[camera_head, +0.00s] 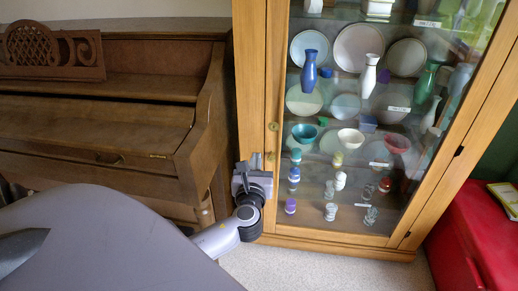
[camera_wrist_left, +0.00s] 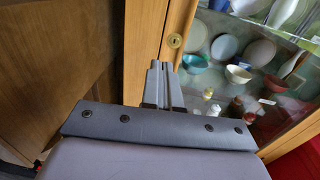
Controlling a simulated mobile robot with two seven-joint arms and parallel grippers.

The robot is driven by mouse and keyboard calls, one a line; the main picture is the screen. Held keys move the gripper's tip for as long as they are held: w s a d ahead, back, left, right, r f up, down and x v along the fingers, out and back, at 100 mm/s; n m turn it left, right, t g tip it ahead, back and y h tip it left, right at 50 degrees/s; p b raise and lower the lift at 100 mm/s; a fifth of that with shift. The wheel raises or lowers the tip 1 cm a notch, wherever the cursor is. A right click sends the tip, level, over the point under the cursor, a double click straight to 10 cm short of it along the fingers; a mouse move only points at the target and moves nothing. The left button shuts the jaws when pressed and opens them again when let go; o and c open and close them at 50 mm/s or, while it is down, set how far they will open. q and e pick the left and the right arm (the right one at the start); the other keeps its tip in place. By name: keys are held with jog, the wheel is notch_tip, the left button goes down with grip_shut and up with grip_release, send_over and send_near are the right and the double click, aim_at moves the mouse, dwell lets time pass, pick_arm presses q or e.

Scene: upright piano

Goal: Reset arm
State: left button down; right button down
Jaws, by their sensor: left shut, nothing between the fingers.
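My left gripper (camera_head: 256,162) is in front of the left edge of a wooden glass-fronted cabinet (camera_head: 252,80), between it and the piano. In the left wrist view its fingers (camera_wrist_left: 160,66) are together, with nothing between them, below the round brass lock on the cabinet's door frame. I cannot tell whether the fingertips touch the wood. My right gripper is in neither view.
A brown upright piano (camera_head: 90,125) with its lid closed stands at the left. The cabinet holds plates, vases, bowls and small cups behind glass. A red bench (camera_head: 475,235) stands at the right. Pale carpet (camera_head: 330,270) is clear in front of the cabinet.

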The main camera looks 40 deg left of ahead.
pick_arm(q)
jog(key=shift+v, duration=0.95)
jog(key=s+d+f+n+g+h, duration=0.3)
jog(key=s+d+f+n+h, duration=0.35)
jog(key=d+f+n, duration=0.35)
jog(key=s+d+f+n+g+h, duration=0.1)
jog(key=s+d+f+n+h, duration=0.15)
jog(key=s+d+n, duration=0.35)
jog(key=s+d+f+n+h, duration=0.2)
jog(key=s+n+h, duration=0.2)
jog(key=n, duration=0.5)
notch_tip(320, 180, up, 13)
jog(key=s+n+p, duration=0.1)
jog(key=p, duration=1.4)
jog(key=shift+s+p, duration=0.3)
jog(key=shift+f, duration=0.15)
